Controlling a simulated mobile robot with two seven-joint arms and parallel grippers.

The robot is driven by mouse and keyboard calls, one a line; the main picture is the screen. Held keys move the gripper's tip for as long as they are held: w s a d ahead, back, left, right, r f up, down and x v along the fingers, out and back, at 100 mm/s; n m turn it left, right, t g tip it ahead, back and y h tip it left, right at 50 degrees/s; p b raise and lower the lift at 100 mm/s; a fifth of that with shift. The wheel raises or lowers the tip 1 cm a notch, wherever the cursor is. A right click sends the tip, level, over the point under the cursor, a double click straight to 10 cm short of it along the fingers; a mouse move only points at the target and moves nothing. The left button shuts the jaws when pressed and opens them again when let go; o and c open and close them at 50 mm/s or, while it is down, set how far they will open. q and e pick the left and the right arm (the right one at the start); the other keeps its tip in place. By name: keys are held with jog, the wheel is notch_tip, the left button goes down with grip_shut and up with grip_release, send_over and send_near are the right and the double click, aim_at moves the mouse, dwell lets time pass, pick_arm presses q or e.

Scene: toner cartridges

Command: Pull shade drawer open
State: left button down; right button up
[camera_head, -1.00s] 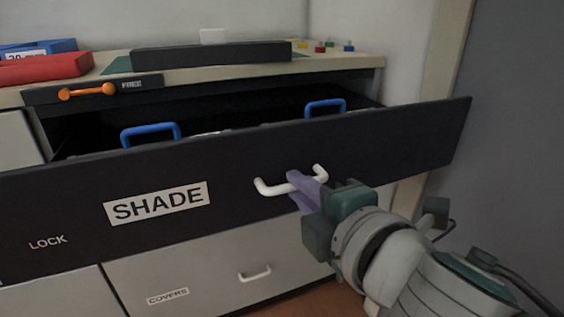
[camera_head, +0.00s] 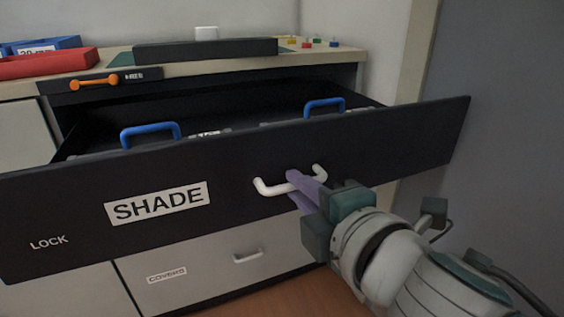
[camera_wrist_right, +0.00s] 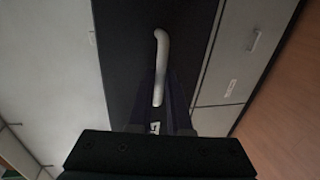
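The shade drawer (camera_head: 228,198) has a black front with a white SHADE label and stands pulled out from the cabinet. Its inside and two blue handles (camera_head: 150,133) (camera_head: 324,106) show behind the front. The white drawer handle (camera_head: 268,187) is on the front, right of the label. My right gripper (camera_head: 300,182) has its purple fingers at the handle, one on each side of the bar, and looks closed on it. In the right wrist view the handle (camera_wrist_right: 161,60) runs down between the dark fingers. My left gripper is not in view.
The COVERS drawer (camera_head: 205,275) below is shut. On the countertop are a red tray (camera_head: 45,65), a blue tray (camera_head: 50,44), a black box (camera_head: 205,50) and small coloured pegs (camera_head: 308,43). A wall (camera_head: 500,150) stands at right.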

jog(key=o, duration=0.4)
jog(key=shift+s, duration=0.1)
jog(key=p+v, duration=0.2)
jog(key=v, duration=0.7)
jog(key=shift+s+d+r, duration=0.15)
jog(key=shift+s, duration=0.2)
